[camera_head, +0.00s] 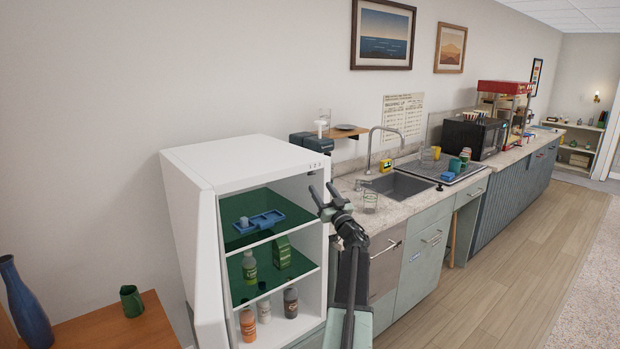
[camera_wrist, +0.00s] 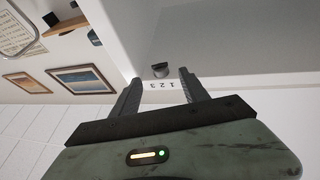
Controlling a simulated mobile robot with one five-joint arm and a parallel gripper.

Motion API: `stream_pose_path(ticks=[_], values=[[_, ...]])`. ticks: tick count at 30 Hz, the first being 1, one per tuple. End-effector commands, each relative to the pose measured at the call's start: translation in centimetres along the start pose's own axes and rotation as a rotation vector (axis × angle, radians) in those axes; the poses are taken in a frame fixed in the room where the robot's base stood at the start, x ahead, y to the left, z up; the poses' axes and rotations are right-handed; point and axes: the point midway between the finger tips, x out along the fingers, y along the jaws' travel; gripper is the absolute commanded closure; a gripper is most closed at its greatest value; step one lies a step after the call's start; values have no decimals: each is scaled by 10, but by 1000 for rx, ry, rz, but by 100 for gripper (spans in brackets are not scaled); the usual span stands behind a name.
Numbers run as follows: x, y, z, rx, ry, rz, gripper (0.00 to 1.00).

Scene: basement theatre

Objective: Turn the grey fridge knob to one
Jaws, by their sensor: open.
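The white fridge (camera_head: 190,190) stands open-fronted at the left of the counter. Small dark marks show on its top front edge near the right corner. In the wrist view the small dark grey knob (camera_wrist: 160,70) sits on the fridge's white edge, beside the digits 1, 2, 3 (camera_wrist: 164,86), which appear upside down. My gripper (camera_head: 323,189) is open at the fridge's upper right front. In the wrist view its two fingertips (camera_wrist: 158,77) are on either side of the knob, with gaps; I cannot tell whether they reach its depth. I cannot make out the knob's setting.
The fridge shelves hold a blue tray (camera_head: 259,221), several bottles and a green carton (camera_head: 281,252). A counter with a sink (camera_head: 398,185) and a drinking glass (camera_head: 370,201) lies to the right. A wooden table (camera_head: 120,327) with a blue vase (camera_head: 25,305) is at lower left.

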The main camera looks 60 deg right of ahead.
Motion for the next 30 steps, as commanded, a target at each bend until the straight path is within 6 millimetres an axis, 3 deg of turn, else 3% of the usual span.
stream_pose_path(ticks=[10,19,20,25,30], values=[[63,1,-2,1,0,-1,47],[70,-1,0,0,0,-1,47],[70,-1,0,0,0,-1,50],[70,-2,0,0,0,-1,97],[70,-2,0,0,0,1,100]])
